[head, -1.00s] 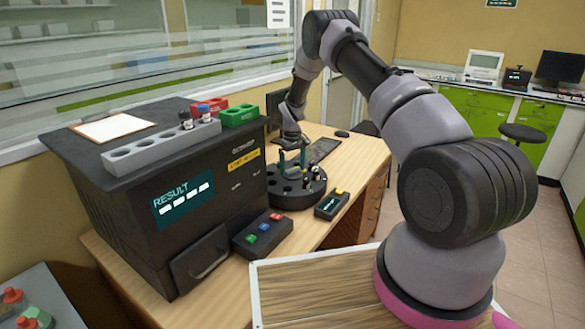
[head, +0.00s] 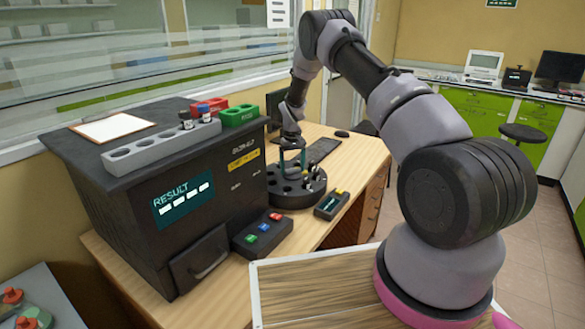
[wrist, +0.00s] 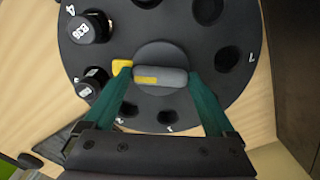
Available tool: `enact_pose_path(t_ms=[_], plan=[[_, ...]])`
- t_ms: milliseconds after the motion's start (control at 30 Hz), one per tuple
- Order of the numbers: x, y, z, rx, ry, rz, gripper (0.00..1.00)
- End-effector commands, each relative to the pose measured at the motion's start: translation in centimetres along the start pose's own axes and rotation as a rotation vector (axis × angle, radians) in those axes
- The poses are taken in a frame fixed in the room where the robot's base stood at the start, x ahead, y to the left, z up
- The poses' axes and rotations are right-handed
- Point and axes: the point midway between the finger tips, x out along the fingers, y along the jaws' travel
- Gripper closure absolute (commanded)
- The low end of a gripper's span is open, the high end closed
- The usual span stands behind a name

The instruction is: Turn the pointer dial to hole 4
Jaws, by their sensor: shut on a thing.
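The pointer dial is a round black carousel (wrist: 205,45) with numbered holes around its rim. It also shows in the head view (head: 290,202), on the desk beside the dark analyser. In the wrist view its grey pointer bar (wrist: 172,77) has a yellow tip (wrist: 122,66) facing left. The tip lies between two capped vials at the left rim, the upper one (wrist: 88,27) beside the mark 4. My gripper (wrist: 160,78), with green fingers, is shut on the pointer bar from both ends. It stands above the dial in the head view (head: 293,162).
The dark analyser (head: 110,235) with a result screen stands left of the dial. A button box (head: 262,233) and a small dark device (head: 331,204) sit in front of it. The desk to the right has some free room.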

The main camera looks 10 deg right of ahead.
Motion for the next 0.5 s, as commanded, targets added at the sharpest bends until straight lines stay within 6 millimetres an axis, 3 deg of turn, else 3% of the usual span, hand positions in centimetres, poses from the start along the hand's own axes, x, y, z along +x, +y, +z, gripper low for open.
enact_pose_path(t_ms=[500], plan=[[-0.03, 0.01, 0.00, 0.402, 0.000, 0.001, 0.66]])
